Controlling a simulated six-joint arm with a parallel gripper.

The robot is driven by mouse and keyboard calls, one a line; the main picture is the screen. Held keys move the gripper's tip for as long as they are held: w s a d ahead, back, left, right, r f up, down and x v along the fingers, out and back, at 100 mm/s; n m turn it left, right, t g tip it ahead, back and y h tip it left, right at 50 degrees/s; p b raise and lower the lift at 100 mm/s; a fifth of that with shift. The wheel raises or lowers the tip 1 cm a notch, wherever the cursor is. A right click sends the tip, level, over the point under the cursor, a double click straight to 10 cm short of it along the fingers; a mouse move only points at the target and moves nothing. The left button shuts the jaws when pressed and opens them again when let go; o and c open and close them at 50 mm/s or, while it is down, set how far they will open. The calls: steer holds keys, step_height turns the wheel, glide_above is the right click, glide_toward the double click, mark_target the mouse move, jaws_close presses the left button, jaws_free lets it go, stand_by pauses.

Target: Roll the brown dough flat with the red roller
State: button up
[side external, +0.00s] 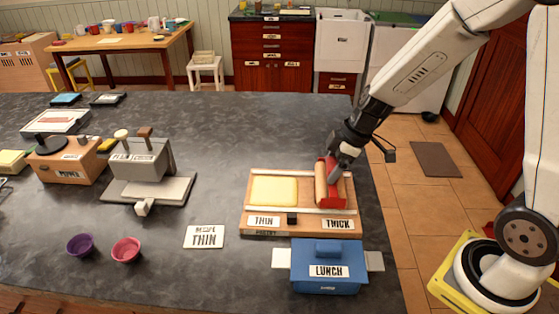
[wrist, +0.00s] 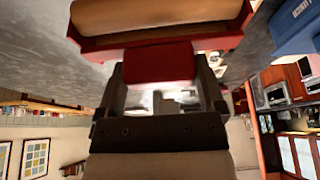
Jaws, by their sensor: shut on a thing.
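The red roller (side external: 331,193) has a tan-brown cylinder in a red frame. It is at the right end of the wooden board (side external: 259,232), on the THICK side. My gripper (side external: 335,170) is shut on the roller from above. In the wrist view, the jaws (wrist: 160,80) hold the roller's red handle block (wrist: 158,63), with the brown cylinder (wrist: 155,14) beyond it. A flat, pale yellow dough slab (side external: 274,190) lies on the board to the left of the roller, apart from it. I cannot make out a separate brown dough; the roller hides part of the board.
A black slider (side external: 292,219) sits between the board's THIN and THICK labels. A white THIN card (side external: 204,237) lies to the left. A blue LUNCH box (side external: 328,267) stands in front of the board. A grey press (side external: 143,170) and two small bowls (side external: 126,250) are further left.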

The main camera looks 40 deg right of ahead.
steer(key=shift+s+d, duration=0.25)
steer(key=shift+s, duration=0.05)
stand_by(0.5)
steer(key=shift+w+a+f, duration=0.2)
steer(key=shift+w+a, duration=0.55)
steer(key=shift+w, duration=0.05)
stand_by(1.6)
steer(key=shift+s+d+f, duration=0.1)
steer(key=shift+s+d, duration=0.65)
steer(key=shift+s, duration=0.05)
stand_by(1.4)
steer(key=shift+w+a, duration=0.9)
steer(key=shift+w, duration=0.05)
stand_by(1.8)
